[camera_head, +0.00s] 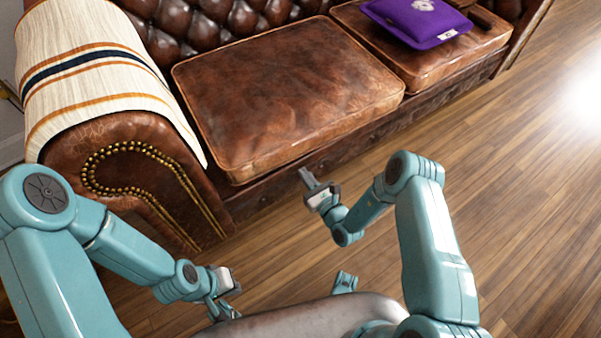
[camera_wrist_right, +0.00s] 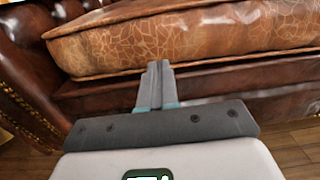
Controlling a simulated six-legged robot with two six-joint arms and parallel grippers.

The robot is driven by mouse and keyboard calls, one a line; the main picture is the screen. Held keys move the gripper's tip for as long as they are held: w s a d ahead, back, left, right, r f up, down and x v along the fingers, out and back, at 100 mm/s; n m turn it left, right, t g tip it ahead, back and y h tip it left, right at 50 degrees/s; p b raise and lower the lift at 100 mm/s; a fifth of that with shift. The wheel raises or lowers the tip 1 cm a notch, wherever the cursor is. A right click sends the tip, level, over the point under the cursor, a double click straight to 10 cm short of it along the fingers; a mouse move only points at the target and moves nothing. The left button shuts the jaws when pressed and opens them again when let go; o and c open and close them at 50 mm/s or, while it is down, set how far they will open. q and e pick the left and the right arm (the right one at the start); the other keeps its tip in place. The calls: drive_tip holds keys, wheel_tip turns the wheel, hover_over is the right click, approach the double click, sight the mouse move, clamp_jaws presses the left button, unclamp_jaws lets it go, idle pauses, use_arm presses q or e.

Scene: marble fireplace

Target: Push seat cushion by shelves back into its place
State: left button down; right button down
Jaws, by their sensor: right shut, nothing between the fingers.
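A brown leather seat cushion (camera_head: 285,88) lies on the left part of the leather sofa, at an angle, its front edge sticking out a little over the sofa's front rail (camera_head: 345,145). My right gripper (camera_head: 307,175) is shut and empty, in front of the cushion's front edge and low by the rail. In the right wrist view the shut fingertips (camera_wrist_right: 158,68) point at the lower front edge of the cushion (camera_wrist_right: 190,40); whether they touch it I cannot tell. My left gripper (camera_head: 228,295) is low at the left, in front of the sofa arm, apart from the cushion; its fingers are unclear.
A striped blanket (camera_head: 85,70) drapes over the studded sofa arm (camera_head: 135,160) at the left. A second seat cushion (camera_head: 425,55) lies to the right with a purple pillow (camera_head: 420,18) on it. The wooden floor (camera_head: 530,180) at the right is clear.

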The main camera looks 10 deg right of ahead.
drive_tip(key=p+v, duration=0.2)
drive_tip(key=v, duration=0.6)
drive_tip(key=shift+s+d, duration=0.2)
drive_tip(key=shift+d, duration=0.05)
drive_tip(key=c, duration=1.8)
unclamp_jaws()
